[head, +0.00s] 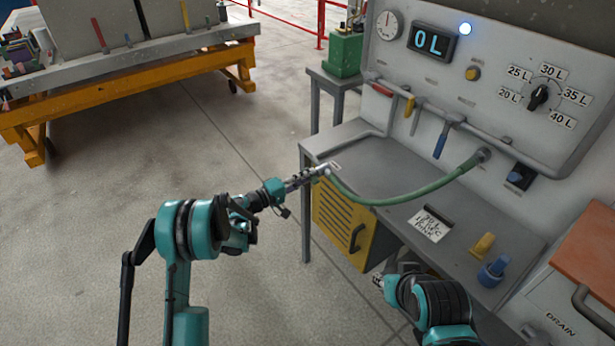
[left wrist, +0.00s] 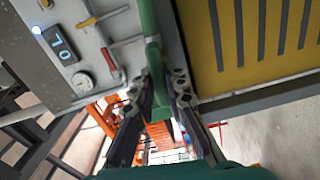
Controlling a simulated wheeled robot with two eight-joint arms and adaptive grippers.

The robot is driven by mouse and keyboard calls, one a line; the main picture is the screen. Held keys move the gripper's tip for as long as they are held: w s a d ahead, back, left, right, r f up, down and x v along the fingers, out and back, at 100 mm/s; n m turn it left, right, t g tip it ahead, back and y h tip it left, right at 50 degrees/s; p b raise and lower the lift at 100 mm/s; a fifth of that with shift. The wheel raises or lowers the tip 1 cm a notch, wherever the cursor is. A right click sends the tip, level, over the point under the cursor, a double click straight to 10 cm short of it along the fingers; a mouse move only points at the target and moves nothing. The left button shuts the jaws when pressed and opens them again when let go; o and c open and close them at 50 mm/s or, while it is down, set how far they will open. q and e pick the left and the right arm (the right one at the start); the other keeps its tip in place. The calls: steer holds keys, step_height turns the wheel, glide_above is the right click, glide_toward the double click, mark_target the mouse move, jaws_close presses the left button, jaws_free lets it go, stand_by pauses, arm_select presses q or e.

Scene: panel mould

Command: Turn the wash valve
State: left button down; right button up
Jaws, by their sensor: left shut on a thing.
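The control panel (head: 450,95) at the right carries pipes with a red lever (head: 381,90), a yellow lever (head: 410,106) and a blue lever (head: 440,141). No readable label shows which is the wash valve. A green hose (head: 400,200) runs from the panel outlet toward my left gripper (head: 303,180). In the left wrist view, my left gripper (left wrist: 165,82) is shut on the hose (left wrist: 149,25). The levers are well apart from this gripper. My right gripper (head: 378,280) is low before the bench, mostly hidden; its jaws are unclear.
The grey bench (head: 375,165) stands below the panel, with a note (head: 430,224) and a yellow cabinet (head: 343,222). A display (head: 432,43) reads 0 L beside a dial (head: 538,97). An orange-framed mould table (head: 120,92) stands far left; open floor lies between.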

stand_by(0.4)
arm_select(q)
steer(key=c, duration=1.6)
jaws_free()
steer(key=shift+o, duration=0.2)
steer(key=shift+a, duration=0.1)
steer(key=v, duration=1.2)
